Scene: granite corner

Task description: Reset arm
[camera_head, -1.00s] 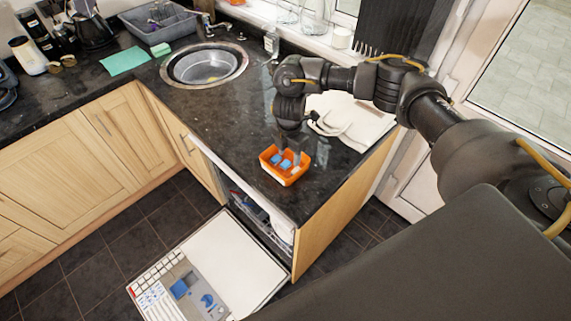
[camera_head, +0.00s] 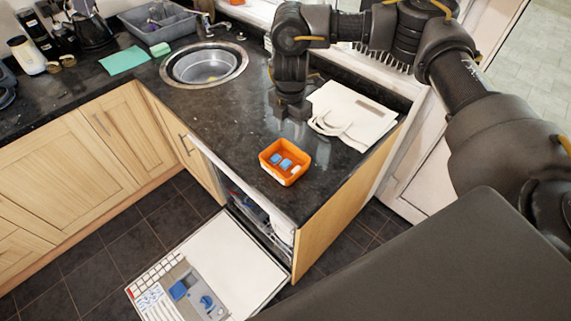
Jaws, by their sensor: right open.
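My right gripper (camera_head: 291,106) is open and empty, pointing down above the dark granite counter (camera_head: 215,115). It is behind the orange box in the picture and apart from it. My right arm comes in from the right edge. The orange box (camera_head: 296,176) stands on the counter near its front edge, with blue tablets (camera_head: 286,164) and a small white piece inside. My left gripper is not in view.
The dishwasher door (camera_head: 225,262) hangs open in front of the counter. A white bag (camera_head: 352,114) lies at the counter's right. A sink with a metal bowl (camera_head: 205,67), a green cloth (camera_head: 124,61) and a grey dish rack (camera_head: 160,24) are farther back.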

